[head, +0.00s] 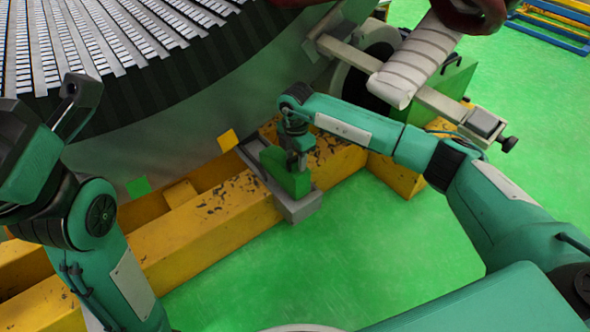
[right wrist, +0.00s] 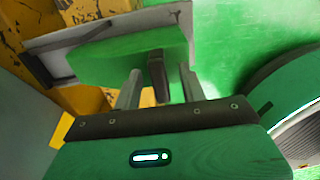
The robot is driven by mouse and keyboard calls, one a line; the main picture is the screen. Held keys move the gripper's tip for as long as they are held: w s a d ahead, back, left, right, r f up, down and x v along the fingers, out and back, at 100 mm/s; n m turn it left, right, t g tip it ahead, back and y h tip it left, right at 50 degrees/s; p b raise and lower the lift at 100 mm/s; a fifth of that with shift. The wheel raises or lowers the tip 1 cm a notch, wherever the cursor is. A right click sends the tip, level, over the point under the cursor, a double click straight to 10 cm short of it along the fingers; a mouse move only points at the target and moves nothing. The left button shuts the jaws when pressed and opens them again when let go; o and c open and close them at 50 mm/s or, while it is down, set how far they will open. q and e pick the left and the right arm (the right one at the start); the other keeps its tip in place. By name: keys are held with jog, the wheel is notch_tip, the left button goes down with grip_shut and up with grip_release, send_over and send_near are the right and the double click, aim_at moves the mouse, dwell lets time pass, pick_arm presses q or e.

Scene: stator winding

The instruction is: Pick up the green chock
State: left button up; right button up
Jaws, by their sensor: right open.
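The green chock (head: 290,177) sits on a grey metal plate (head: 298,208) on the yellow beam. It also shows in the right wrist view (right wrist: 125,47). My right gripper (head: 299,158) points down at the chock and is open. In the right wrist view its two fingers (right wrist: 160,80) reach to the chock, with a dark upright piece (right wrist: 157,75) between them. I cannot tell whether the fingers touch the chock. My left gripper (head: 45,115) is raised at the left, away from the chock, and its jaw state is unclear.
The large slotted stator (head: 190,125) stands behind the beam. Yellow beams (head: 210,225) with worn paint run along its base. A wrapped white bar (head: 415,60) and a metal arm with a knob (head: 485,124) are at upper right. The green floor (head: 370,260) in front is clear.

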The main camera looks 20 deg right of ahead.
jog(key=shift+a+f, duration=0.15)
jog(key=shift+f, duration=0.3)
jog(key=shift+r, duration=0.1)
jog(key=shift+c, duration=0.4)
grip_shut()
jog(key=shift+r, duration=0.15)
